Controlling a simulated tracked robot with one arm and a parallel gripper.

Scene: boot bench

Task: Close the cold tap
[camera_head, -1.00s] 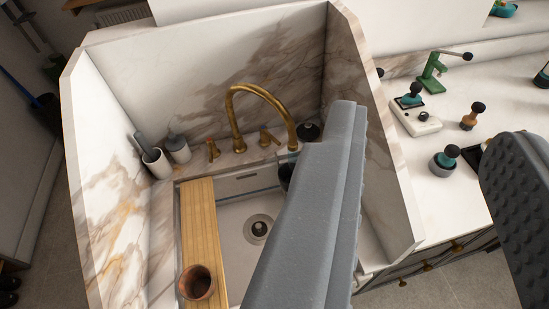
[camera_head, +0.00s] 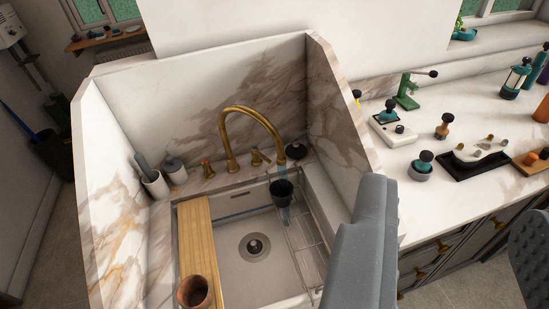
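A brass arched faucet (camera_head: 250,112) stands at the back of the marble-walled sink. Two brass tap handles flank its base: the left handle (camera_head: 207,168) and the right handle (camera_head: 258,157). Which one is cold cannot be told. A bluish stream (camera_head: 284,213) shows below the spout, by a dark cup (camera_head: 281,192). My gripper (camera_head: 450,262) is at the lower right, its two grey fingers wide apart with nothing visible between them. It is in front of the counter, apart from both handles.
A wooden board (camera_head: 197,240) spans the sink's left side, with a brown cup (camera_head: 195,291) on it. A wire rack (camera_head: 302,240) lies at right. High marble side walls (camera_head: 335,120) enclose the sink. Coffee tools and a black tray (camera_head: 465,165) occupy the right counter.

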